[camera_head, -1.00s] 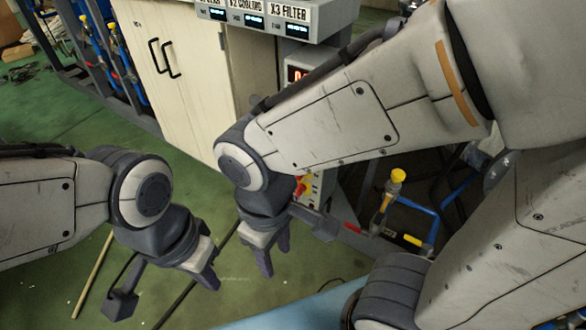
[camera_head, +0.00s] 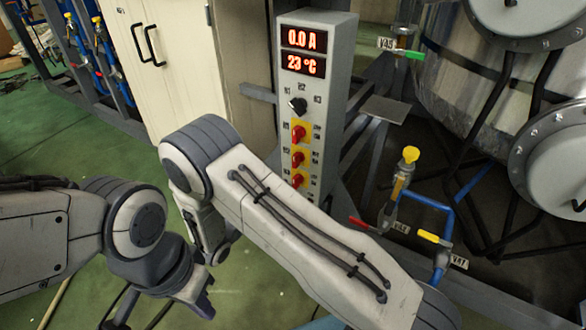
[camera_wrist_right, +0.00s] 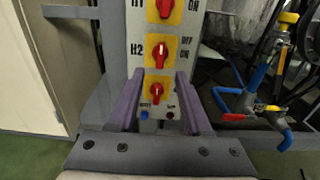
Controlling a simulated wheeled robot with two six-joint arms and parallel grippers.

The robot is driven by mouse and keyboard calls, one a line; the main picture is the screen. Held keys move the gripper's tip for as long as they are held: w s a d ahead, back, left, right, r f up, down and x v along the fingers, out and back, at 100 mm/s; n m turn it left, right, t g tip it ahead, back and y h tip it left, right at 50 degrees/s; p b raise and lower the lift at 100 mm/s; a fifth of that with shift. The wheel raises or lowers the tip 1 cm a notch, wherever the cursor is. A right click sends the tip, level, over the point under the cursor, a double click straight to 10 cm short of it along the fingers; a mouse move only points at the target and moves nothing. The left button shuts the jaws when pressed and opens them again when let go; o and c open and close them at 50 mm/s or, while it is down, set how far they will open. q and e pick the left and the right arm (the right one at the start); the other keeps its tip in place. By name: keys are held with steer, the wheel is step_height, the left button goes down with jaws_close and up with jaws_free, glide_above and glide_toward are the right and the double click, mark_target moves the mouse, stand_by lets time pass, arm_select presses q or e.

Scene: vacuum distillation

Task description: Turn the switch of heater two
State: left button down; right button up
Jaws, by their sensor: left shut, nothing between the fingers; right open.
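The heater two switch is a red knob on a yellow plate, marked H2 in the right wrist view (camera_wrist_right: 158,52), its handle about upright. In the head view it is the middle red knob (camera_head: 297,159) of three on the grey control box (camera_head: 338,70). My right gripper (camera_wrist_right: 155,77) is open, one purple finger on each side below the H2 knob; the lowest red knob (camera_wrist_right: 156,91) shows between the fingers. Contact cannot be told. In the head view my right arm hides its fingers. My left gripper (camera_head: 204,301) is shut and empty, low over the floor at the left.
Above the knobs are a black selector (camera_head: 298,105) and red displays reading 0.0 A and 23 °C. Blue pipes with a yellow-handled valve (camera_head: 410,154) stand right of the box. A beige cabinet (camera_head: 172,75) stands left. Green floor is open at the left.

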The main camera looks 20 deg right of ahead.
mark_target(294, 161)
steer(key=b+x, duration=0.2)
steer(key=x, duration=0.6)
steer(key=shift+w+d, duration=0.15)
steer(key=shift+d, duration=0.1)
steer(key=shift+w+d, duration=0.45)
steer(key=shift+d, duration=0.1)
jaws_close()
